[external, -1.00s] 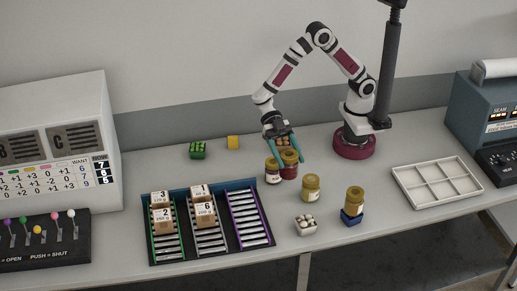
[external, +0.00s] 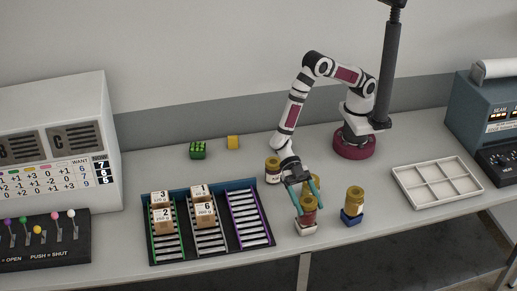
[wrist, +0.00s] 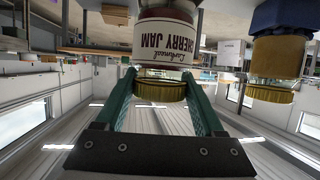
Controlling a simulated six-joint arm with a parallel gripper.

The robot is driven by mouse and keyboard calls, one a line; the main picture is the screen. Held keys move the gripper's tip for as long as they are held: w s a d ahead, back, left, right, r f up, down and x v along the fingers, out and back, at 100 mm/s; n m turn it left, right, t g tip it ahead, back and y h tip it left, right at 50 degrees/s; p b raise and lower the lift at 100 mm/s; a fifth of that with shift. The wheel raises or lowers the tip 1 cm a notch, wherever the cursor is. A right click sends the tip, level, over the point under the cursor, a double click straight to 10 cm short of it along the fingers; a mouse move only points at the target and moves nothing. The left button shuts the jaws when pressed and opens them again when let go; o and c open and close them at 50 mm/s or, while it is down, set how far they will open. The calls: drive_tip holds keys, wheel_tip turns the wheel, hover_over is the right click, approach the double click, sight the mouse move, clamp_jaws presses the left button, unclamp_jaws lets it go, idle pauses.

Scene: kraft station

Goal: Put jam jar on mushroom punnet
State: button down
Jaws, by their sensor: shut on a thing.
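My gripper (external: 308,198) has its teal fingers shut on a red jam jar (external: 308,204) with a gold lid. In the wrist view the jar's label (wrist: 165,38) reads "Cherry Jam", and its gold lid (wrist: 160,90) lies between the fingers. The jar looks upright in the external view. It is directly over the white mushroom punnet (external: 306,230) near the table's front edge, and hides the mushrooms. I cannot tell whether jar and punnet touch.
A yellowish jar (external: 314,179) stands just behind, partly hidden by my gripper. Another gold-lidded jar (external: 272,172) stands further back left. A jar (external: 354,200) sits on a blue base (external: 351,217) to the right. A rack with boxes (external: 208,252) lies left.

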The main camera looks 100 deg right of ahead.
unclamp_jaws()
drive_tip(key=shift+f, duration=0.1)
drive_tip(key=v, duration=1.2)
drive_tip(key=w+d+r+m+t+h, duration=0.4)
drive_tip(key=w+d+m+t, duration=0.1)
drive_tip(key=w+d+t, duration=0.15)
drive_tip(key=w+d+r+m+t+h, duration=0.4)
drive_tip(key=w+d+m+t, duration=0.1)
drive_tip(key=w+d, duration=0.2)
drive_tip(key=s+d+r+m+h, duration=0.25)
drive_tip(key=d+m+h, duration=0.2)
drive_tip(key=d, duration=0.45)
drive_tip(key=s+d+f+m+g+h, duration=0.1)
drive_tip(key=s+d+m+g, duration=0.25)
drive_tip(key=s, duration=0.55)
drive_tip(key=s+d+f+m+g+h, duration=0.1)
drive_tip(key=s+d+m+g, duration=0.2)
drive_tip(key=s, duration=0.6)
drive_tip(key=s+a+m+g+y, duration=0.1)
drive_tip(key=s+a+m, duration=0.1)
drive_tip(key=s, duration=0.5)
drive_tip(key=s+a+m+g+y, duration=0.2)
drive_tip(key=s+a, duration=0.2)
drive_tip(key=s, duration=0.3)
drive_tip(key=shift+f, duration=0.2)
